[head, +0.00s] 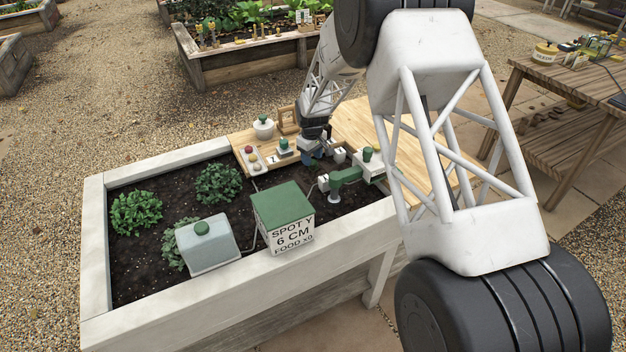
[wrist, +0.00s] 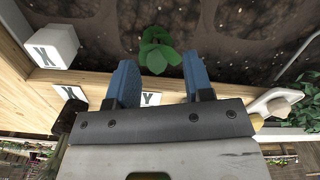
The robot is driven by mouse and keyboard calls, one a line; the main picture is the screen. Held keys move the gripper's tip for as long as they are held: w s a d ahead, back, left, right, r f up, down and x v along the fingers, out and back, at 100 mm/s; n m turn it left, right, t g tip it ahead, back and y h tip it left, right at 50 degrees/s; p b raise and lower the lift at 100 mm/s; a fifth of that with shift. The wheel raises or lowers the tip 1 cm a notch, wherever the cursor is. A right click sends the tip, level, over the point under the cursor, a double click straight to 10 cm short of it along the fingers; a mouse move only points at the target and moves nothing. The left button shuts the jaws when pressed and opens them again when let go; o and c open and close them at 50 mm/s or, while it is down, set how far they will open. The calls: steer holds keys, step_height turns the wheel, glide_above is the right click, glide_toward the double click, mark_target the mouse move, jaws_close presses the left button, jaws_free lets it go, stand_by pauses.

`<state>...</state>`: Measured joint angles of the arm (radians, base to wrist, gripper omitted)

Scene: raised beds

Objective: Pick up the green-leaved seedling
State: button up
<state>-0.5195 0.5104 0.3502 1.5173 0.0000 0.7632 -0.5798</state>
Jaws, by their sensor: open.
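The green-leaved seedling (wrist: 158,48) stands in dark soil in the wrist view, a small clump of rounded leaves. My gripper (wrist: 160,62) has two blue fingers spread apart, one to each side below the seedling in the picture. The near leaves reach into the gap between the fingertips, and nothing is clamped. I cannot tell the height gap between fingers and leaves. In the head view my gripper (head: 313,158) is low at the far right end of the planted bed. I cannot make out the seedling there; my arm probably hides it.
A white block marked X (wrist: 54,46) sits left of the fingers. The white-walled bed (head: 140,318) holds bushy plants (head: 135,212), a lidded pale box (head: 208,246), a green-topped sign box (head: 283,216) and a green fixture (head: 345,179). A wooden board (head: 350,120) adjoins it behind.

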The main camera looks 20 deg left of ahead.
mark_target(313, 166)
steer(key=shift+d+f, duration=0.2)
steer(key=shift+f, duration=2.35)
steer(key=shift+c, duration=0.5)
jaws_close()
steer(key=shift+r, duration=5)
steer(key=shift+r, duration=0.5)
